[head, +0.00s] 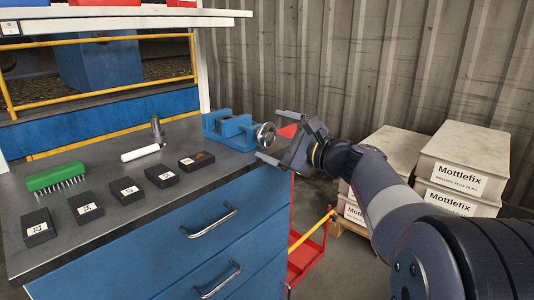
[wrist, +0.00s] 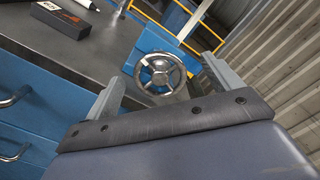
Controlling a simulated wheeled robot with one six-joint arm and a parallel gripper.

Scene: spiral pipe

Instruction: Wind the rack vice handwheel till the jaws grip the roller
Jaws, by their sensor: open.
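The blue rack vice (head: 228,125) stands at the far right corner of the bench, with its shiny handwheel (head: 266,135) facing right. In the wrist view the spoked handwheel (wrist: 160,73) shows face-on, between and beyond my fingers, with the blue vice body (wrist: 152,38) behind it. My gripper (head: 270,135) is open and empty, its fingers pointing at the wheel and apparently short of it. I cannot tell whether anything sits between the vice jaws.
The bench (head: 105,180) also holds a green brush (head: 56,177), several black boxes (head: 128,190) and a dark upright tool (head: 156,129). A red frame (head: 306,256) stands beside the drawers. Mottlefix cartons (head: 462,160) are stacked at right, near my arm.

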